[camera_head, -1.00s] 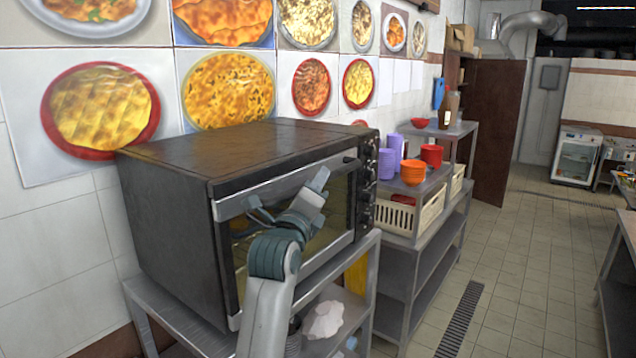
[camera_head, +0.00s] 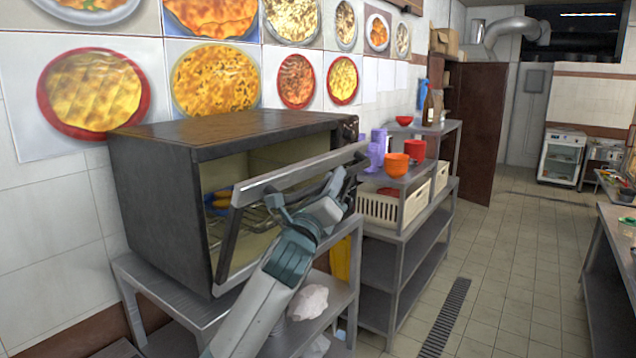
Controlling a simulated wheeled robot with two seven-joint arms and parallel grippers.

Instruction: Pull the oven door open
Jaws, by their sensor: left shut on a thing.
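The dark oven (camera_head: 160,205) stands on a grey metal table. Its door (camera_head: 235,230) is tilted partly open, with the top edge swung out and the bottom edge by the oven's base. The lit inside shows a wire rack and something yellow and blue, partly hidden by the door. My left gripper (camera_head: 335,185) is at the upper right of the door, shut on the oven door handle (camera_head: 290,175). My left arm crosses in front of the door, and the fingertips are hard to make out. My right gripper is not in view.
The grey table (camera_head: 165,297) carries the oven; a white crumpled thing (camera_head: 308,302) lies on its lower shelf. To the right a shelf holds a cream crate (camera_head: 385,208), purple cups and red and orange bowls. The tiled floor (camera_head: 500,270) is clear further right.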

